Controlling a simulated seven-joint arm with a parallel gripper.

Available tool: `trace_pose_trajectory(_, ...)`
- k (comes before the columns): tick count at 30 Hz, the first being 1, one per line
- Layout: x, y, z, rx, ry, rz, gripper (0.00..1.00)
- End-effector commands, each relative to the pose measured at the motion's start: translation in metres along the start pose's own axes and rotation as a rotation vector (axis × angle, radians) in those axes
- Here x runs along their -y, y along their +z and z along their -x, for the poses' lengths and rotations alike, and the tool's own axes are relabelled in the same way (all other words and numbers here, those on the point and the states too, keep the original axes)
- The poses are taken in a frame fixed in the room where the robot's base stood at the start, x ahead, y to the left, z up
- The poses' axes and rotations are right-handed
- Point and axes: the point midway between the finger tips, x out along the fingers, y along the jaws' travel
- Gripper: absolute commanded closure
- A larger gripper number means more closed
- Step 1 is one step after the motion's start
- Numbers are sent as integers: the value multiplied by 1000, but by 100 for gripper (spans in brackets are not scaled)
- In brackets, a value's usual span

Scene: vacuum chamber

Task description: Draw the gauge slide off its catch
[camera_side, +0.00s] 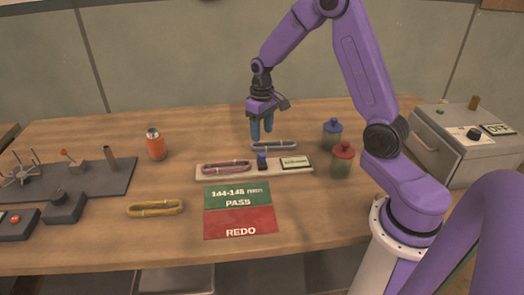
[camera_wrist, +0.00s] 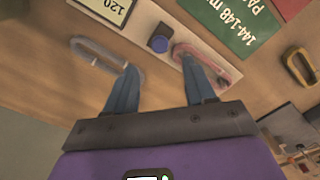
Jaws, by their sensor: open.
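The gauge is a long pale plate (camera_side: 208,176), also in the wrist view (camera_wrist: 143,36). A blue knob (camera_side: 262,160), taken as the slide's handle, stands mid-plate and shows in the wrist view (camera_wrist: 159,43). A pink loop (camera_side: 227,167) lies on the plate left of the knob; a label panel (camera_side: 295,162) is on the right, its wrist-view number reading about 120 (camera_wrist: 119,6). My gripper (camera_side: 262,137) is open and empty, pointing down above and behind the knob. In the wrist view its fingertips (camera_wrist: 160,66) are apart, with the knob just beyond them. The catch cannot be made out.
A grey loop (camera_side: 273,146) lies behind the plate and a yellow loop (camera_side: 155,208) front left. Green PASS (camera_side: 237,195) and red REDO (camera_side: 240,223) cards lie in front. Blue-lidded (camera_side: 332,134) and red-lidded (camera_side: 342,160) jars stand right, an orange bottle (camera_side: 155,144) left.

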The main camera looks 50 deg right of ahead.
Motion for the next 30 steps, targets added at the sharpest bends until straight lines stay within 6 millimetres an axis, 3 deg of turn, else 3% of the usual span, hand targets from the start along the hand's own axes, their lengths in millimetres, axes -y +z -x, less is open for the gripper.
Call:
trace_pose_trajectory(6, 0, 1, -42, 5, 0, 0, 46)
trace_pose_trajectory(12, 0, 0, -70, 2, 0, -1, 46)
trace_pose_trajectory(18, 0, 0, -82, 0, 0, 0, 46)
trace_pose_trajectory(27, 0, 0, -84, -1, 0, 0, 46)
trace_pose_trajectory(28, 0, 0, -84, -1, 0, 0, 49)
trace_pose_trajectory(30, 0, 0, -84, -1, 0, 0, 72)
